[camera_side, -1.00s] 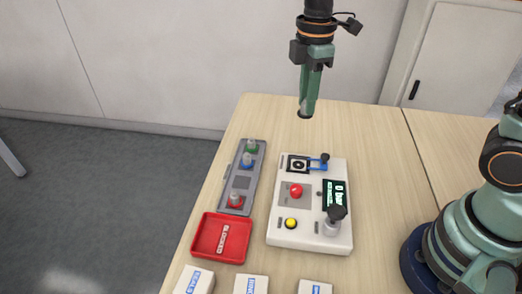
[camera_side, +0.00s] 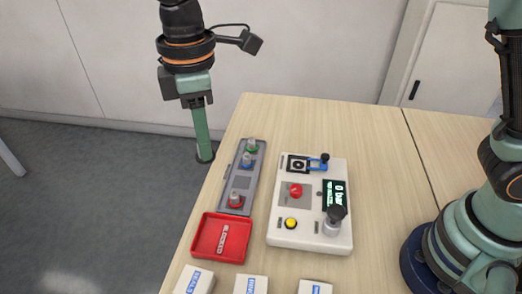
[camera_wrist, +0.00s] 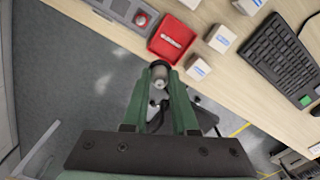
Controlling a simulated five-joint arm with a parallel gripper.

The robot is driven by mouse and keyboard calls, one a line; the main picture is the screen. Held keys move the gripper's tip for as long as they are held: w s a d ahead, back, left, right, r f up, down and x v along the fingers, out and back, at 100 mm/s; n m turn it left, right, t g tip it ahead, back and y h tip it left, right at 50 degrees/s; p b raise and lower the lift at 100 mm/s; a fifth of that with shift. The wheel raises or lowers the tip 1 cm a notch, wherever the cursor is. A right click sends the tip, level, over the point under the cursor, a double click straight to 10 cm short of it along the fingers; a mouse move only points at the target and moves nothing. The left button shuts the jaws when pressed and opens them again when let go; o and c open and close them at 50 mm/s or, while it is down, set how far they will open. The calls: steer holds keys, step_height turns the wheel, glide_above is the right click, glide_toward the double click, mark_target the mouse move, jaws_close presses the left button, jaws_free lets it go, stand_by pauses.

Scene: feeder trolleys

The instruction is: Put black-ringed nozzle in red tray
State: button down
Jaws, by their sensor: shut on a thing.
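My gripper (camera_side: 203,148) is shut on a small nozzle with a dark ring (camera_side: 205,159), mostly hidden by the fingers in the side view. In the wrist view the nozzle (camera_wrist: 160,73) shows as a grey cylinder with a dark band between the fingertips. The gripper is in the air, to the left of the grey nozzle rack (camera_side: 240,182) in the side view. The red tray (camera_side: 207,243) lies on the table in front of the rack with only a pale label inside. In the wrist view the tray (camera_wrist: 159,49) is just beyond the fingertips.
The rack holds nozzles with green (camera_side: 251,147), blue (camera_side: 246,161) and red (camera_side: 235,200) rings. A white control box (camera_side: 310,232) with a lever and knobs stands to its right. White boxes (camera_side: 250,285) line the front. A keyboard (camera_wrist: 282,60) shows in the wrist view.

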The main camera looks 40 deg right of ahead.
steer(key=a+f, duration=0.1)
steer(key=f, duration=0.9)
steer(key=s+a+f, duration=0.1)
steer(key=f, duration=0.4)
steer(key=shift+s+a+f, duration=0.1)
steer(key=shift+a+f, duration=0.25)
steer(key=shift+f, duration=2.4)
steer(key=shift+f, duration=0.1)
steer(key=c, duration=0.7)
jaws_free()
